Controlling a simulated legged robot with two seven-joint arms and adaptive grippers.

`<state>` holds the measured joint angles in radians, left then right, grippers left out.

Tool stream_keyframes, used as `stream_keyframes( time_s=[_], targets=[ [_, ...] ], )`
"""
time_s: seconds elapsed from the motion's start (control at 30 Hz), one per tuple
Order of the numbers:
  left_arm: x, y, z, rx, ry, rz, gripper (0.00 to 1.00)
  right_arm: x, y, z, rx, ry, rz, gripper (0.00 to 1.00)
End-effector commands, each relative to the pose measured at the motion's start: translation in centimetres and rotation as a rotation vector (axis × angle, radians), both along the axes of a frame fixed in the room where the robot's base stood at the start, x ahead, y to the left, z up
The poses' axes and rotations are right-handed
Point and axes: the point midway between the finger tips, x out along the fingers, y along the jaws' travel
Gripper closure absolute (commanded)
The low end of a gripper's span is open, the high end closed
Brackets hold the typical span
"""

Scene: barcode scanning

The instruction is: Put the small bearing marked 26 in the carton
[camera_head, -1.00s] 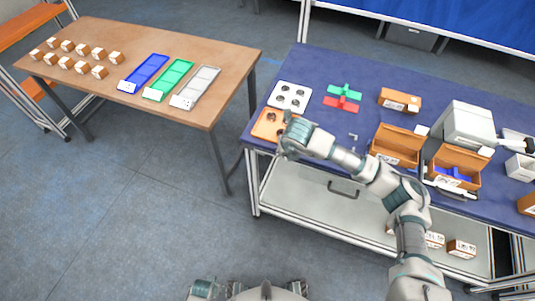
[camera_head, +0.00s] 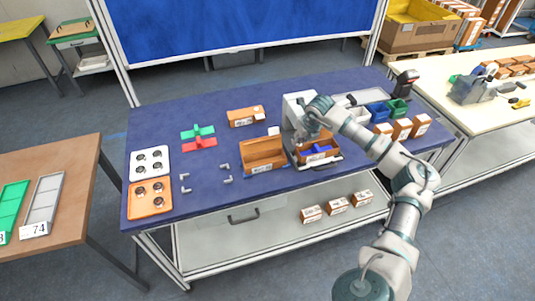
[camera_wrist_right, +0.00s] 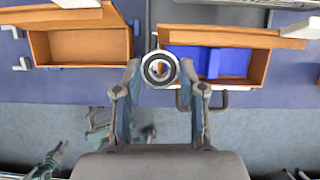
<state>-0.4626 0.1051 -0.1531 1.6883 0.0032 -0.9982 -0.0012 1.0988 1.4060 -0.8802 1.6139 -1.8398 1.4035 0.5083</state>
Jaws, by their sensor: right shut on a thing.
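My right gripper (camera_head: 311,134) hangs over the open carton with a blue insert (camera_head: 331,157). In the wrist view the right gripper (camera_wrist_right: 160,76) is shut on a small ring-shaped bearing (camera_wrist_right: 148,68), held upright with its face to the camera; no marking is readable. The bearing shows between the two open cartons, close to the blue-insert carton (camera_wrist_right: 262,66). The other open carton (camera_head: 262,154) is empty; it also shows in the wrist view (camera_wrist_right: 85,46). My left gripper is not in view.
A white tray (camera_head: 134,172) and an orange tray (camera_head: 134,208) hold several dark round parts at the table's left end. Green (camera_head: 204,131) and red (camera_head: 200,143) pieces and a closed box (camera_head: 245,116) lie behind. A grey machine stands behind the blue-insert carton.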

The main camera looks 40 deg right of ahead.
Motion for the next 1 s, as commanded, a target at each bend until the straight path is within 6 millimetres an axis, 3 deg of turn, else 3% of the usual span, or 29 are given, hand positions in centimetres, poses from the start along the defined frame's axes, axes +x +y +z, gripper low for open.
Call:
stream_keyframes(
  time_s=[0.13, 0.33, 1.0],
  targets=[
    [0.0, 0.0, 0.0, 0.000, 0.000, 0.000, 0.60, -1.3, -2.7, 1.1, -0.001, 0.000, -0.043, 0.96],
    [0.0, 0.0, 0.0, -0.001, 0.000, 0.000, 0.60, -1.7, -3.3, 0.9, 0.000, 0.003, -0.055, 0.96],
    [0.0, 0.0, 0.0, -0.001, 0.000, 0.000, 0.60, -1.7, -3.3, -5.8, -0.001, 0.003, -0.054, 0.96]
  ],
)
